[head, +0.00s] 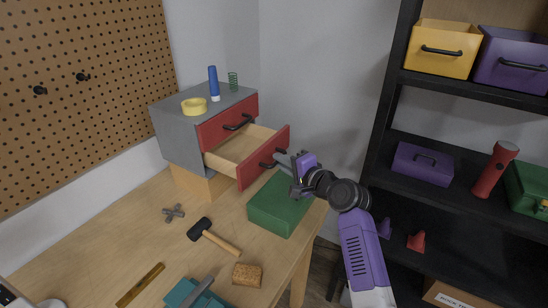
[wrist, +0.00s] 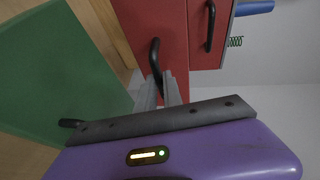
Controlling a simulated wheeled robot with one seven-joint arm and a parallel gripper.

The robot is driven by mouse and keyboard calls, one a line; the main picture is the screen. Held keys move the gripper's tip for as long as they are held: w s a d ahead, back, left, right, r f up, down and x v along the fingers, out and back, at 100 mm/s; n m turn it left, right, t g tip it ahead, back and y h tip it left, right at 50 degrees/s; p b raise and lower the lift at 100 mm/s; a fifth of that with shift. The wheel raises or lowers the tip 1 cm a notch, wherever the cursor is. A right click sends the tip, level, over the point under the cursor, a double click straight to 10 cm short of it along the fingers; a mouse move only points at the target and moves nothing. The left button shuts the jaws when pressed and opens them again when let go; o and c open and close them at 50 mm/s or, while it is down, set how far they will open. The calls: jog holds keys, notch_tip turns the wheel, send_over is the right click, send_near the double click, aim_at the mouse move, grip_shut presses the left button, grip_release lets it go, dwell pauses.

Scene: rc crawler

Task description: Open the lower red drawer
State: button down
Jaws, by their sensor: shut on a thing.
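The lower red drawer (head: 264,160) of the grey cabinet (head: 180,130) is pulled out, and its empty-looking wooden inside shows in the head view. My gripper (head: 287,162) is at the right end of its front, shut on the drawer's black handle (head: 268,163). In the wrist view the gripper fingers (wrist: 162,92) meet at the lower end of the handle (wrist: 155,62) on the red front (wrist: 150,20). The upper red drawer (head: 228,122) is shut, with its own black handle.
A green box (head: 280,205) stands on the table just below the open drawer and my gripper. A hammer (head: 212,235), a cork block (head: 247,275) and a metal cross piece (head: 174,212) lie nearer. A black shelf (head: 400,80) stands at the right.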

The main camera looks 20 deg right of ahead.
jog(key=c, duration=1.5)
grip_release()
jog(key=b+v, duration=0.1)
jog(key=v, duration=0.6)
jog(key=shift+s, duration=0.4)
